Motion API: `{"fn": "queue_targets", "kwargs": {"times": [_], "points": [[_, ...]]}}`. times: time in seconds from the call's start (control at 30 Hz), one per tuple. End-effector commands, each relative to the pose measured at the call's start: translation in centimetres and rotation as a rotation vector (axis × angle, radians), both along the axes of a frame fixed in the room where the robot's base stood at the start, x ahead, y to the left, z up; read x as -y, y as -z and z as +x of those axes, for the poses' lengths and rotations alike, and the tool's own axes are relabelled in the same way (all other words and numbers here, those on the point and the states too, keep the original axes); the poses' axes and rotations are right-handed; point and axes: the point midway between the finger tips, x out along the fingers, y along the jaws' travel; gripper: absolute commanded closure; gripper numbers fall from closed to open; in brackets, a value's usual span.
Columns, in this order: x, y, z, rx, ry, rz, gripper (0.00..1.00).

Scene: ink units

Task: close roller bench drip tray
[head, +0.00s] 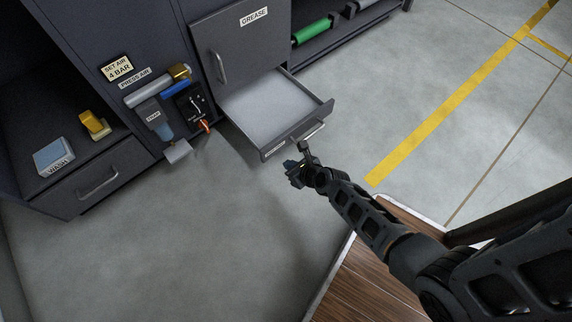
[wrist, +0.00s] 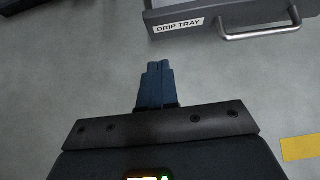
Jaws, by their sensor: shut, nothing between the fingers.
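The drip tray drawer (head: 268,106) is pulled out from the dark cabinet, and its pale inside is bare. Its front carries a bar handle (head: 309,134), which also shows at the top right of the wrist view (wrist: 262,28). The "DRIP TRAY" label (wrist: 179,26) is on the drawer front in the wrist view. My gripper (head: 290,164) is shut and empty, just in front of the drawer's front, near the handle. In the wrist view the fingertips (wrist: 157,68) point toward the drawer front, with bare floor between. I see no contact with the handle.
Above the drawer is a closed "GREASE" door (head: 240,45). A pressure-air unit (head: 165,105) stands left of it. Further left are a closed drawer (head: 100,180), a blue "WASH" block (head: 54,157) and a yellow item (head: 95,124). A green roller (head: 311,32) lies on a shelf behind. The floor in front is clear.

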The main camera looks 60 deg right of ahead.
Motion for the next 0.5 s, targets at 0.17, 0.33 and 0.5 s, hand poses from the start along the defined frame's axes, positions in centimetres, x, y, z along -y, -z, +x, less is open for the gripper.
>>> {"fn": "queue_targets", "kwargs": {"times": [0.17,0.33,0.5], "points": [[0.7,3.0,2.7,0.001,-0.004,-0.002,1.0],[1.4,5.2,5.1,0.001,-0.003,-0.003,1.0],[2.1,5.0,7.4,0.001,-0.003,-0.003,1.0]]}}
